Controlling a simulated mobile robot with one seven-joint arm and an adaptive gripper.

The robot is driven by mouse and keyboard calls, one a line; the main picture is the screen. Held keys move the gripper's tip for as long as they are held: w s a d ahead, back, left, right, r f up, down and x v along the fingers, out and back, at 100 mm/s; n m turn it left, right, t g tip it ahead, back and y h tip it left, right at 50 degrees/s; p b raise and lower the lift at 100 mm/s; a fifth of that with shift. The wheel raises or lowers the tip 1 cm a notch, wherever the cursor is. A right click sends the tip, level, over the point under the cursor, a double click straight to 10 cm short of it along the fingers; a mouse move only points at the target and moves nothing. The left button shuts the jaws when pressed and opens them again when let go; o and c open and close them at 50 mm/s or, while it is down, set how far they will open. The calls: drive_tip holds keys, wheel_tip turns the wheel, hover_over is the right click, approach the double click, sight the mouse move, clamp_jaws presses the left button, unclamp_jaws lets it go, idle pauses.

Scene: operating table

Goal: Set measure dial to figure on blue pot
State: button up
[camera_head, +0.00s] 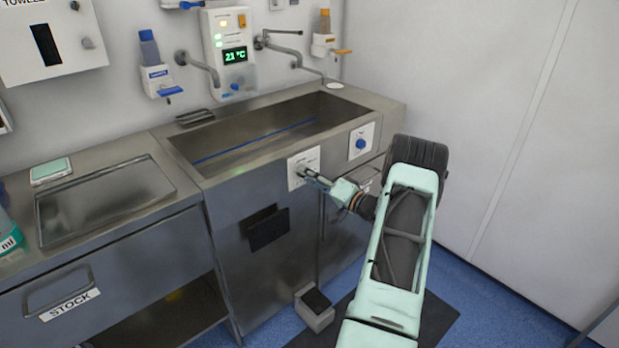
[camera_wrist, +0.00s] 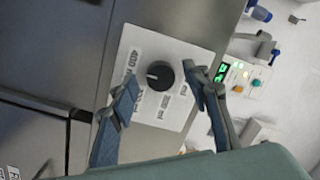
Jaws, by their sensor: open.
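The measure dial is a round black knob (camera_wrist: 160,75) on a white plate (camera_wrist: 190,52), which also shows on the sink unit's front in the head view (camera_head: 296,182).
A second plate with a blue knob (camera_head: 360,144) is right of the dial. The sink (camera_head: 240,138) is above, with a dark handle (camera_head: 267,228) and a pedal box (camera_head: 314,310) below. A panel reading 21 °C (camera_head: 235,56) hangs behind.

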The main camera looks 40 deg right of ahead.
drive_tip(key=s+d, duration=0.2)
drive_tip(key=s, duration=0.9)
drive_tip(key=shift+s+d, duration=0.15)
drive_tip(key=shift+s, duration=0.2)
